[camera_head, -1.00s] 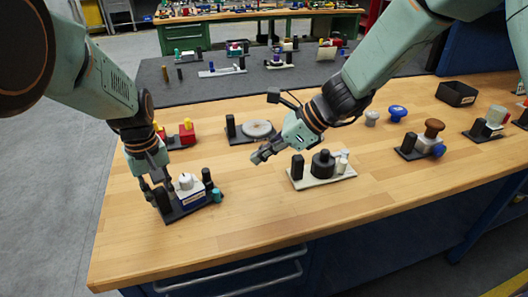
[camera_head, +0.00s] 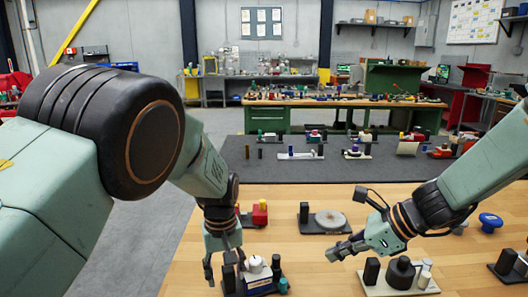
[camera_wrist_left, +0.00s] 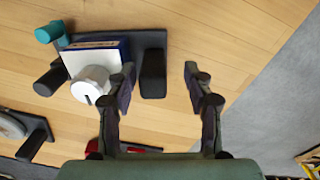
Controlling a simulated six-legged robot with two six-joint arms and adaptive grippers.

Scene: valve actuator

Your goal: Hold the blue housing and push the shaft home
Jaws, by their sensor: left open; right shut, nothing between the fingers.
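The blue housing (camera_head: 259,281) is a blue-and-white block on a dark base at the front of the bench. A white shaft (camera_head: 256,265) stands up from its top; how deep it sits I cannot tell. In the left wrist view the housing (camera_wrist_left: 95,57) and slotted shaft end (camera_wrist_left: 91,85) lie left of the fingers. My left gripper (camera_head: 224,264) is open, pointing down, its fingers on either side of a black post (camera_wrist_left: 153,74) on the same base. My right gripper (camera_head: 345,248) is shut and empty, above the bench, right of the housing.
A teal knob (camera_head: 283,286) and another black post (camera_head: 276,262) stand by the housing. A pale plate with a black cylinder (camera_head: 400,272) is below my right gripper. A grey disc fixture (camera_head: 330,220) and red-yellow parts (camera_head: 259,214) lie behind.

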